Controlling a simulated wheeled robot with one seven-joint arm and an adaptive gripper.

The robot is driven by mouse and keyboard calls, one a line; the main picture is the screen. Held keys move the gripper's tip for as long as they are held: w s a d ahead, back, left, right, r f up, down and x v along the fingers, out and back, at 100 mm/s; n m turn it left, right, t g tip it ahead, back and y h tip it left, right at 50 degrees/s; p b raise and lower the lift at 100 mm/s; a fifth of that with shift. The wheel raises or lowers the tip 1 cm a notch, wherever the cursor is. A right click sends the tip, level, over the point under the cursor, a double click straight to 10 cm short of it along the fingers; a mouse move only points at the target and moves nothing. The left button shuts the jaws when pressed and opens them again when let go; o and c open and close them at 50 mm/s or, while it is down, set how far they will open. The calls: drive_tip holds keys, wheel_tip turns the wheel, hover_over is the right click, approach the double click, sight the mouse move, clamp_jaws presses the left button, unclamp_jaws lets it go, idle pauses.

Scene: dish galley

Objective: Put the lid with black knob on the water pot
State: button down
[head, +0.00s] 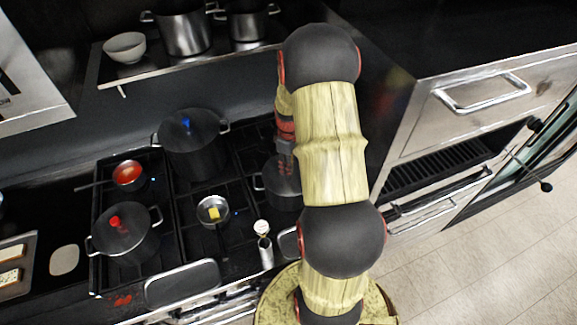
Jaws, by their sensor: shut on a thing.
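My gripper (286,147) points down at the right side of the stove, partly hidden behind my arm. It is shut on what looks like the lid with black knob; the knob itself and the fingertips are not clearly seen. Directly below is a dark pot (270,188) with a side handle, on the right burners, its right part covered by my arm. It appears to be the water pot. I cannot tell whether the lid touches its rim.
A large pot with a blue-knobbed lid (190,140) and a pot with a red-knobbed lid (126,231) stand on the stove. A red-filled saucepan (128,175), a small pan with something yellow (213,211) and a shaker (265,250) are nearby. A shelf (165,68) holds pots and a bowl.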

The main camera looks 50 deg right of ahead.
drive_tip(key=c, duration=1.5)
unclamp_jaws()
drive_tip(key=shift+o, duration=1.2)
drive_tip(key=shift+o, duration=1.4)
drive_tip(key=shift+r, duration=0.1)
drive_tip(key=shift+r+p, duration=2)
drive_tip(key=shift+r, duration=1.45)
